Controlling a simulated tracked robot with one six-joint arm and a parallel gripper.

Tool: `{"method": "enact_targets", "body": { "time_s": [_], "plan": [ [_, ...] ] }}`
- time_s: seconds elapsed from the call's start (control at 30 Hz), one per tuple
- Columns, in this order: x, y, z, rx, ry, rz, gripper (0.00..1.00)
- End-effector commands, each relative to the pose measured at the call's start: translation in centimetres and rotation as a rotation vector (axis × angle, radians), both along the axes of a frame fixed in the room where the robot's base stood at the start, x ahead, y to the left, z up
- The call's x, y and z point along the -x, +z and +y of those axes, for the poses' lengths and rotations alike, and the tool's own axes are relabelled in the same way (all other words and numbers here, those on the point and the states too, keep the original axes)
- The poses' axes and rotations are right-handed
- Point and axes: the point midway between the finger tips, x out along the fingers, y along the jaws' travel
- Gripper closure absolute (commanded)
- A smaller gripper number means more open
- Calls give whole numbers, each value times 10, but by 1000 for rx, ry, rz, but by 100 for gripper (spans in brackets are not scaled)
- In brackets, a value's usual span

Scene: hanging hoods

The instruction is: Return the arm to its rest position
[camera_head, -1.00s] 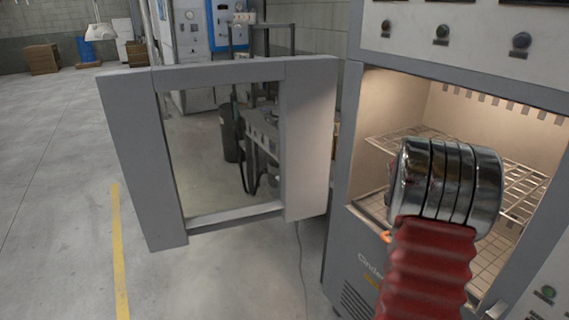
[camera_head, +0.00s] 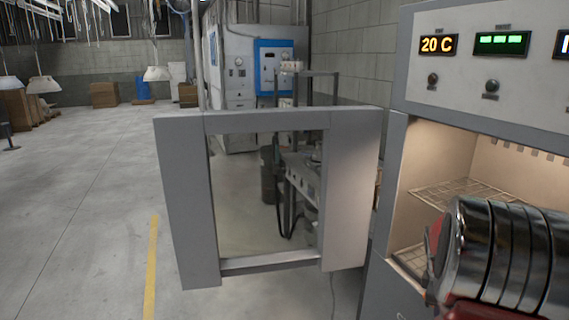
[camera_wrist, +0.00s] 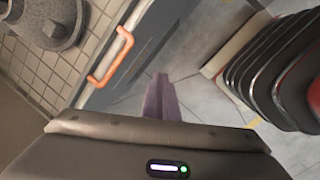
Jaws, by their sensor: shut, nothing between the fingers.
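My arm (camera_head: 495,255), with shiny metal rings and a red sleeve, fills the lower right of the head view, in front of the lit oven. The head view does not show my gripper's fingers. In the wrist view my gripper (camera_wrist: 161,82) shows as two purple-grey fingers together, shut and empty, over a grey floor. An orange handle (camera_wrist: 110,58) on a grey panel is left of the fingers, apart from them.
The oven (camera_head: 480,125) stands at right with wire racks (camera_head: 440,192) inside and a 20 C display. Its windowed door (camera_head: 350,190) stands open. A round grey vessel (camera_wrist: 55,18) sits on tiles in the wrist view. Open floor (camera_head: 80,210) lies left.

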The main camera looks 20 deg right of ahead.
Motion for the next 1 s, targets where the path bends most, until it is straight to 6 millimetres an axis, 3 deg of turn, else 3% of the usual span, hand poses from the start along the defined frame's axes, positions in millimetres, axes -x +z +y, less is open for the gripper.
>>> {"method": "enact_targets", "body": {
  "time_s": [0.5, 1.0],
  "plan": [
    [-6, 61, 156, -57, -556, -212, 100],
    [17, 103, 292, -156, -783, -365, 100]
  ]
}}
